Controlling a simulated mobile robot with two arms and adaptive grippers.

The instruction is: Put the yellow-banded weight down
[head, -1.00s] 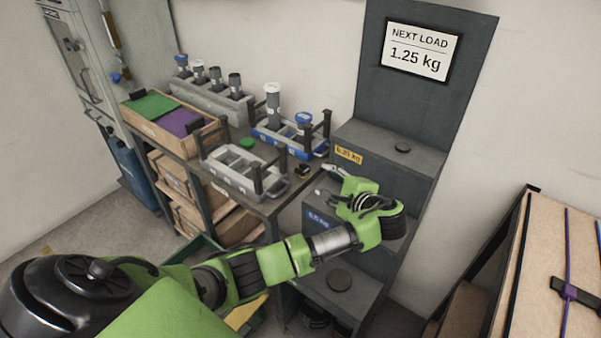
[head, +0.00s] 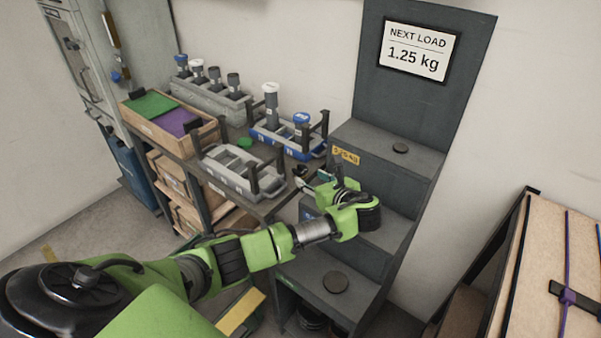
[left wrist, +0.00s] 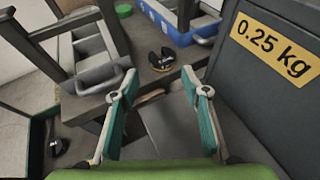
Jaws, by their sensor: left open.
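The yellow-banded weight (left wrist: 161,60) is small and black with a yellow band. It rests on the dark bench top near its corner, in front of the blue rack, and nothing holds it. In the head view the weight (head: 300,170) shows small, just beyond my fingertips. My left gripper (head: 312,180) is open and empty beside the stepped stand (head: 395,168). In the left wrist view the two teal-padded fingers (left wrist: 160,78) are spread, with the weight beyond the gap between them. My right gripper is not in view.
A grey rack (head: 236,174) and a blue rack (head: 275,138) with uprights stand on the bench close to the weight. The stand's step labelled 0.25 kg (left wrist: 275,48) is close on the right. Dark discs (head: 335,282) sit on the stand's steps. A sign (head: 417,52) reads 1.25 kg.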

